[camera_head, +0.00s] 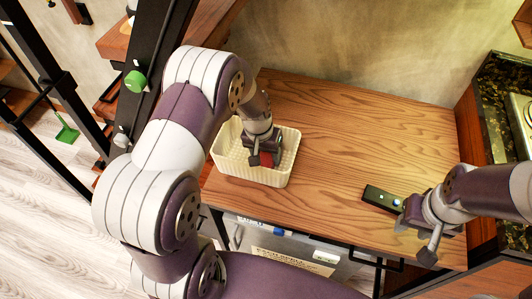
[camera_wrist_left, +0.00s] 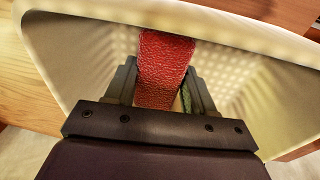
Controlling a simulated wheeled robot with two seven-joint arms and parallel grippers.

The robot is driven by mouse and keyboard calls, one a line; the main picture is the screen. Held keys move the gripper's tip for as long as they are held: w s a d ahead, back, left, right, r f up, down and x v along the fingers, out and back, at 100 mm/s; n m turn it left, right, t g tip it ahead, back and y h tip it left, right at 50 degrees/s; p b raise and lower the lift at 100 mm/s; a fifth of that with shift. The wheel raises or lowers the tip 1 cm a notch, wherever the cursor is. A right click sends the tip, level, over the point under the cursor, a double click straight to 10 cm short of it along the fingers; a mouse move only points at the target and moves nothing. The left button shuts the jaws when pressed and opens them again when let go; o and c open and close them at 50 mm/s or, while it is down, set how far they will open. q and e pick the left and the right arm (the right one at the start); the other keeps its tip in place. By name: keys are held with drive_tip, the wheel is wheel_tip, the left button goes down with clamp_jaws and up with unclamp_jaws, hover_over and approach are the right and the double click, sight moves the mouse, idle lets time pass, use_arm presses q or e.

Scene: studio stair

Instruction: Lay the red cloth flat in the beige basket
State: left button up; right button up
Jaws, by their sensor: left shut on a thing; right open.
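The beige basket (camera_head: 284,165) stands on the wooden tabletop, toward its left end. My left gripper (camera_head: 263,160) reaches down inside the basket and is shut on the red cloth (camera_head: 267,159). In the left wrist view, the red cloth (camera_wrist_left: 164,62) is a narrow, rough-textured strip between the fingers of my left gripper (camera_wrist_left: 162,85), with the basket wall (camera_wrist_left: 85,50) around it. A bit of green shows beside the cloth there. The cloth's lower part is hidden. My right gripper (camera_head: 416,230) is open at the table's front right, away from the basket.
A dark device with a small light (camera_head: 383,198) lies on the tabletop (camera_head: 350,130) close to my right gripper. The middle of the tabletop is clear. A grey bin with a label (camera_head: 295,255) is below the table's front edge. A dark speckled counter (camera_head: 492,100) is at right.

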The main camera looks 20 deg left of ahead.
use_arm(q)
drive_tip(key=shift+f, duration=0.15)
drive_tip(key=o, duration=1.1)
drive_tip(key=shift+r, duration=0.3)
wheel_tip(320, 180, up, 11)
drive_tip(key=s+a, duration=0.1)
drive_tip(key=shift+m+y, duration=0.3)
drive_tip(key=shift+y, duration=0.3)
drive_tip(key=s, duration=0.4)
drive_tip(key=s+d+r, duration=0.1)
drive_tip(key=s, duration=0.4)
drive_tip(key=s+r, duration=0.1)
drive_tip(key=s, duration=0.3)
drive_tip(key=shift+s+d+p, duration=0.15)
drive_tip(key=shift+s+p, duration=0.05)
drive_tip(key=shift+p, duration=0.2)
